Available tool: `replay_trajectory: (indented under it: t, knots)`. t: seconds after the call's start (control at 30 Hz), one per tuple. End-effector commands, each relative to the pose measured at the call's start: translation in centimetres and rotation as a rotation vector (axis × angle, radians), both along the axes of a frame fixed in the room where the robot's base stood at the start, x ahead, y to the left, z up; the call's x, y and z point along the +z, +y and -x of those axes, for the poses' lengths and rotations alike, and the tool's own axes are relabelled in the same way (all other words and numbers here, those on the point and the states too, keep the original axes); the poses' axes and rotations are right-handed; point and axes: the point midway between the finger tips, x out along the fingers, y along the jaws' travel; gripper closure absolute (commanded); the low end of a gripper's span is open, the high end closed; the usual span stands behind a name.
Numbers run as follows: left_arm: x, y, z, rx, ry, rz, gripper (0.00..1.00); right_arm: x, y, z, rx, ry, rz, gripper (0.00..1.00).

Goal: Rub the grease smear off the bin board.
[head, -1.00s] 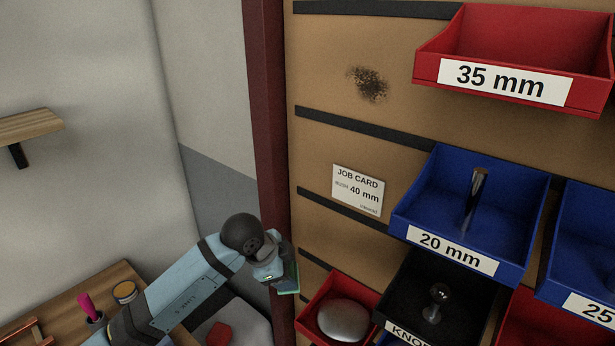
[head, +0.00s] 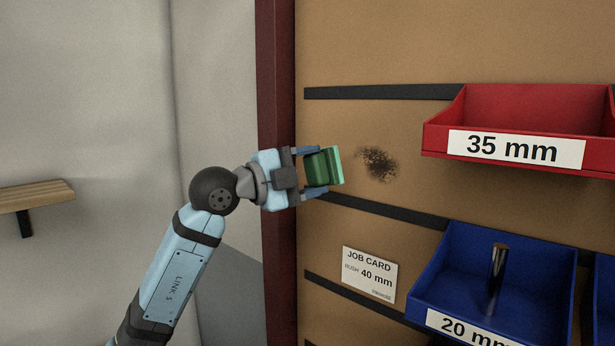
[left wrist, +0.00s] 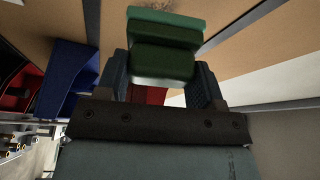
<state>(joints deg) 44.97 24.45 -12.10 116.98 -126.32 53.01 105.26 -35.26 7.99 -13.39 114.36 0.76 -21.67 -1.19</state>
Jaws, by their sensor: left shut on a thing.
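The grease smear (head: 378,164) is a dark speckled patch on the tan bin board (head: 400,40), left of the red 35 mm bin. My left gripper (head: 322,172) is shut on a green block-shaped pad (head: 324,166) with a lighter green face. The pad is just left of the smear in the head view, its light face toward the board; I cannot tell whether it touches. In the left wrist view the pad (left wrist: 165,50) sits between the fingers, and part of the smear (left wrist: 155,4) shows at the top edge. My right gripper is not in view.
A red 35 mm bin (head: 515,149) and a blue 20 mm bin (head: 470,285) jut from the board at right. A job card (head: 370,275) hangs below the smear. Black rails cross the board. A dark red post (head: 278,60) edges it at left.

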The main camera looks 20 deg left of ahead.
Motion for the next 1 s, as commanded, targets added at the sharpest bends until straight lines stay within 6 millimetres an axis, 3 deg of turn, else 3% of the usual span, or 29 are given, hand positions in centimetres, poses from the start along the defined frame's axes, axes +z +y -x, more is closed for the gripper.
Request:
replay_trajectory:
  t: [0.43, 1.0]
  knots:
    - [0.0, -1.5, -4.1, 0.001, 0.002, 0.000, 0.57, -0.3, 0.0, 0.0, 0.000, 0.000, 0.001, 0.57]
    - [0.0, -1.7, -4.7, 0.001, 0.001, -0.001, 0.57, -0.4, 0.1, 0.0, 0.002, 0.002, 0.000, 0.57]
